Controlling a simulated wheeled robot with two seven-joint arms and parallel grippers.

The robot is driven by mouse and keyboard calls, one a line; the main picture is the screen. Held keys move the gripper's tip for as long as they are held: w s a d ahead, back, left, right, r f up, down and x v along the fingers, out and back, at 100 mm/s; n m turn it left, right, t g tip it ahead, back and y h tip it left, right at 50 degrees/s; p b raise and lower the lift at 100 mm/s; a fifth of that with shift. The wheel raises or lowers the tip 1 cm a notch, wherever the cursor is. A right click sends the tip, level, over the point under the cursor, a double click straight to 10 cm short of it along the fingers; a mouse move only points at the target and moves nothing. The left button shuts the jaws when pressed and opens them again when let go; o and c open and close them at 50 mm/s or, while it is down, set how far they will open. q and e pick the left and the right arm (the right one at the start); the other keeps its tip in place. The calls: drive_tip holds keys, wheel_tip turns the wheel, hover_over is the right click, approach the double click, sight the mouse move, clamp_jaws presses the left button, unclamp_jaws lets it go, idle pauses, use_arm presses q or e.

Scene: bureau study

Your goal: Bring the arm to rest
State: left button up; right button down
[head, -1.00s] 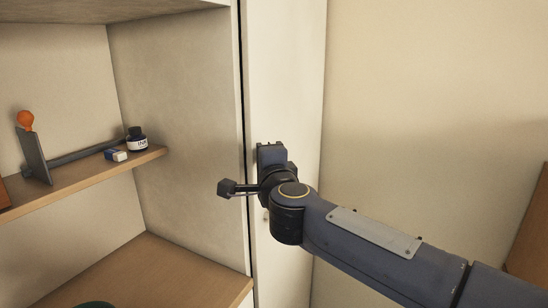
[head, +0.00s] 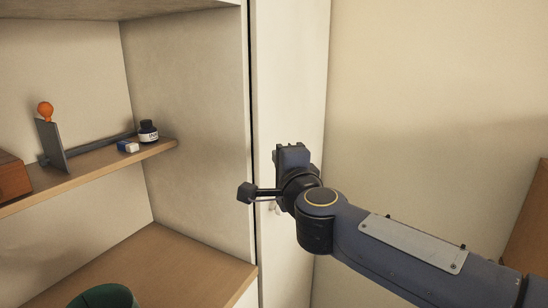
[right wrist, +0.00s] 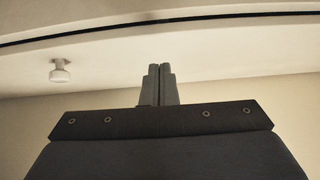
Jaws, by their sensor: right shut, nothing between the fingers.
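My right arm comes in from the right in the head view. Its gripper (head: 292,154) is in front of the tall pale cabinet door (head: 290,70), with nothing held. In the right wrist view the two grey fingers (right wrist: 158,84) are together, with no gap between them. A small round knob (right wrist: 59,71) on the pale door shows to the left of the fingers, apart from them. My left gripper is out of view.
A shelf (head: 110,165) at left bears an ink bottle (head: 148,132), an eraser (head: 128,147), a grey upright plate (head: 51,146), an orange-topped item (head: 45,111) and a brown box (head: 12,178). A green round container (head: 105,297) stands below. Bare wall (head: 430,90) lies to the right.

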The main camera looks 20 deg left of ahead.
drive_tip(key=s, duration=0.3)
drive_tip(key=s+d, duration=0.1)
drive_tip(key=s, duration=0.1)
drive_tip(key=shift+s+f, duration=0.15)
drive_tip(key=shift+s, duration=0.2)
drive_tip(key=s+d+f+n+g+p, duration=0.1)
drive_tip(key=s+d+f+n+g, duration=0.2)
drive_tip(key=d, duration=0.8)
drive_tip(key=s+d+f+n+p, duration=0.2)
drive_tip(key=d+n, duration=0.4)
drive_tip(key=d, duration=0.6)
drive_tip(key=s+d+f+g+h+p, duration=0.1)
drive_tip(key=s+d+f+g+h, duration=0.5)
drive_tip(key=s+d+f, duration=0.9)
drive_tip(key=s+f, duration=0.3)
drive_tip(key=f, duration=0.1)
drive_tip(key=shift+d+h+p, duration=0.3)
drive_tip(key=shift+d, duration=0.1)
drive_tip(key=shift+r, duration=0.1)
